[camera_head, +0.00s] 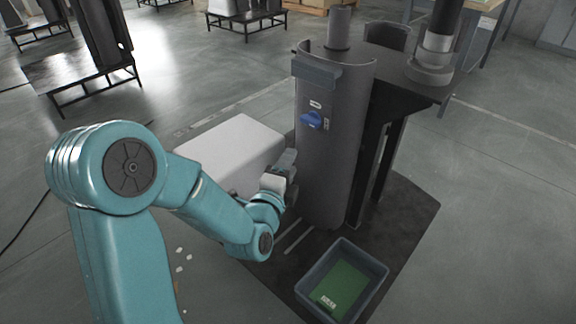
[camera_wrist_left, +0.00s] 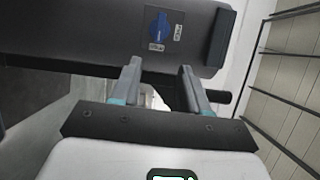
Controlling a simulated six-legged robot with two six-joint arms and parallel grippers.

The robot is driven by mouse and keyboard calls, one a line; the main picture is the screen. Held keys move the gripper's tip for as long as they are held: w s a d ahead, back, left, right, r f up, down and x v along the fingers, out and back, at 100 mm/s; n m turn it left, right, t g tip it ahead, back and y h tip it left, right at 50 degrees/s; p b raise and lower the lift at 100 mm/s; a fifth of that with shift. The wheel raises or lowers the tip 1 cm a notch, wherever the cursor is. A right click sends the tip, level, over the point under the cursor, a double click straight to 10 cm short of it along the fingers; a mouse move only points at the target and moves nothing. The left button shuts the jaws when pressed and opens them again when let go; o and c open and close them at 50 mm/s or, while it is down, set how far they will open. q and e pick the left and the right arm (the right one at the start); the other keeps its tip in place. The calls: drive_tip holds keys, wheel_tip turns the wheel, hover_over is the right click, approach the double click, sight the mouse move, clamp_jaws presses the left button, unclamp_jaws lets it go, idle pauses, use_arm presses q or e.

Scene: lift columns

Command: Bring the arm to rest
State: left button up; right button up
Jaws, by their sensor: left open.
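My left arm (camera_head: 215,200) is teal and comes in from the left in the head view, bent at a large round joint. Its gripper (camera_head: 283,172) is beside the lower left side of a dark grey column housing (camera_head: 335,165). In the left wrist view the gripper (camera_wrist_left: 160,82) has its two fingers apart with nothing between them. My right gripper is not in view.
A white box-like block (camera_head: 228,150) is behind the arm. A blue-grey bin (camera_head: 372,262) with a green bottom stands on the dark floor plate (camera_head: 412,215) at the column's foot. Black stands (camera_head: 85,75) are at the back left. The floor at right is clear.

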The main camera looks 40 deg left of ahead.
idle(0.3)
use_arm(q)
drive_tip(key=s+d+f+g+h, duration=0.1)
drive_tip(key=d+f+g+h, duration=0.1)
drive_tip(key=d+f, duration=0.45)
drive_tip(key=s+d+f+n+g+h, duration=0.1)
drive_tip(key=d+f+g+h, duration=0.15)
drive_tip(key=f, duration=0.65)
drive_tip(key=s+d+f+g+h, duration=0.2)
drive_tip(key=d+f, duration=0.3)
drive_tip(key=f, duration=0.3)
drive_tip(key=s+d+f+n+g+h, duration=0.3)
drive_tip(key=s+d+f+n+g, duration=0.45)
drive_tip(key=s+f+n, duration=0.45)
drive_tip(key=s+r+n+g+p, duration=0.1)
drive_tip(key=s+r+p, duration=0.1)
drive_tip(key=r+p, duration=1)
drive_tip(key=s+r+n+g+p, duration=0.1)
drive_tip(key=s+r+n+p, duration=0.1)
drive_tip(key=r+p, duration=0.9)
drive_tip(key=shift+s+d+r+n+g+p, duration=0.3)
drive_tip(key=shift+s+r+g+p, duration=0.15)
drive_tip(key=shift+r, duration=0.45)
